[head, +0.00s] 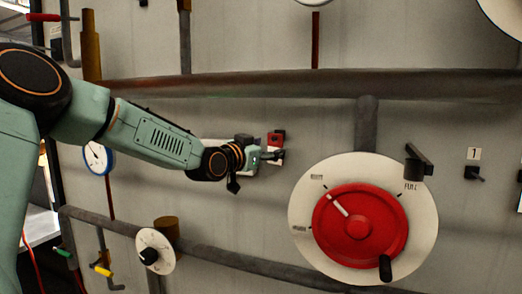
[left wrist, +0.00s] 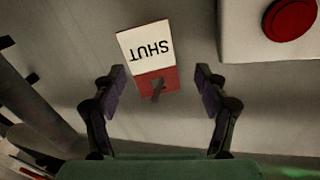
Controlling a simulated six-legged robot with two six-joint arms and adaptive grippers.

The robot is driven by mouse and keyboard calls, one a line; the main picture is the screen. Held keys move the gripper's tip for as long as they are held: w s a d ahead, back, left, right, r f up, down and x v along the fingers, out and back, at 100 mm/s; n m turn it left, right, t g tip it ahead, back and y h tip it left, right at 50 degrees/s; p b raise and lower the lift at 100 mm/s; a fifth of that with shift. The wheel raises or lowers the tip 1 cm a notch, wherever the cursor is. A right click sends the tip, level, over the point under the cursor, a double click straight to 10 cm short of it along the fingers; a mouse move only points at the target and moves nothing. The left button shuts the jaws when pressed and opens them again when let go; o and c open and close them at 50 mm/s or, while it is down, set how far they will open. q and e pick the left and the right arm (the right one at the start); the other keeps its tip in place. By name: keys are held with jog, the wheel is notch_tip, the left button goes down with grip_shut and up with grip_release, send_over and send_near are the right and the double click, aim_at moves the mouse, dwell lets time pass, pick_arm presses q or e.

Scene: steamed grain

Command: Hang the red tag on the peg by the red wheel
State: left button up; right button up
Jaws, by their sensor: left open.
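The red tag has a red band and a white part reading SHUT, upside down in the left wrist view (left wrist: 145,45). It is against the grey wall, with a dark peg (left wrist: 158,90) at its red band. In the head view the tag (head: 276,136) is partly hidden by my left gripper (head: 270,156). The gripper is open, its fingers on either side of the tag's red end, apart from it in the left wrist view. The red wheel (head: 350,232) is on a round white plate to the right. A small dark peg (head: 473,173) is right of the wheel under a label 1. My right gripper is not in view.
A dark bracket (head: 418,158) juts at the wheel plate's upper right. A thick pipe (head: 300,87) runs across above the tag, another (head: 250,262) below. A red button (left wrist: 290,18) on a pale box is near the gripper. Wall between tag and wheel is clear.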

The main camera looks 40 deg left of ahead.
pick_arm(q)
jog(key=s, duration=0.5)
jog(key=shift+s, duration=0.1)
jog(key=shift+s, duration=0.15)
